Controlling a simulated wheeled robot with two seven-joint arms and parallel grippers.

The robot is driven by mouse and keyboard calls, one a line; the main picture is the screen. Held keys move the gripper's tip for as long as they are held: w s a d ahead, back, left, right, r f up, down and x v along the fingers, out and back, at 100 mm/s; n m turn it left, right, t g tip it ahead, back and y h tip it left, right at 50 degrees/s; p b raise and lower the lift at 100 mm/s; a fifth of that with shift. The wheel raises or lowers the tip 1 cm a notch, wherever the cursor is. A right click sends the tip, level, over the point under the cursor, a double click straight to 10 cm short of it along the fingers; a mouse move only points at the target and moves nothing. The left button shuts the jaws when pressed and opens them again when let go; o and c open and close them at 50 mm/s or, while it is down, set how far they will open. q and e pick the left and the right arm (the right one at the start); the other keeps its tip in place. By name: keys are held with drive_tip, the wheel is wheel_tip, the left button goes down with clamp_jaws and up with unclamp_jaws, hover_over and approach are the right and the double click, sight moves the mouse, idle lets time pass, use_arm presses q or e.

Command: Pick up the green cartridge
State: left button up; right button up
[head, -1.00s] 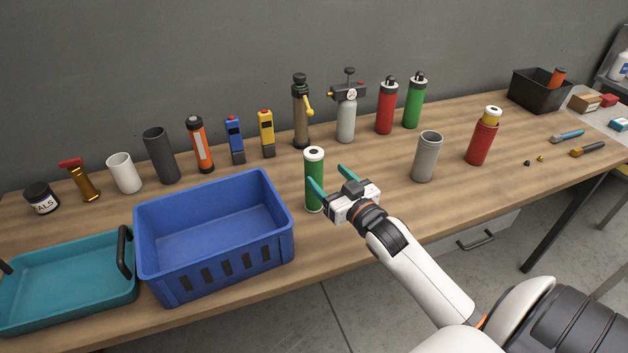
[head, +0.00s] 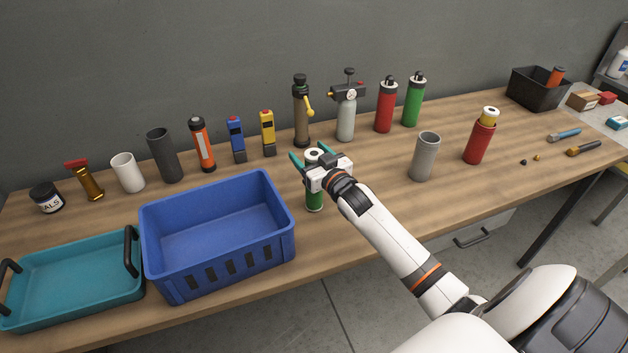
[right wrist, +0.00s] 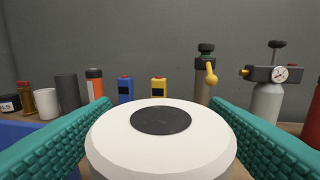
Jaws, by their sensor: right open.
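The green cartridge (head: 314,198) stands upright on the wooden table, just right of the blue crate. Its white top with a dark centre (right wrist: 160,122) fills the lower middle of the right wrist view. My right gripper (head: 309,157) is at the upper part of the cartridge, with its teal fingers open on either side of the white top. In the right wrist view a small gap seems to show between the fingers and the top. The gripper hides the cartridge's middle in the head view. My left gripper is not in view.
The blue crate (head: 218,260) stands close left of the cartridge, with a teal tray (head: 72,283) beyond it. A grey cylinder (head: 424,157) stands to the right. Several tools and bottles line the back, including a yellow device (head: 267,133) and a brass-coloured pump (head: 301,115).

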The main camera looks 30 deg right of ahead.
drive_tip(key=shift+c, duration=0.2)
drive_tip(key=c, duration=1.4)
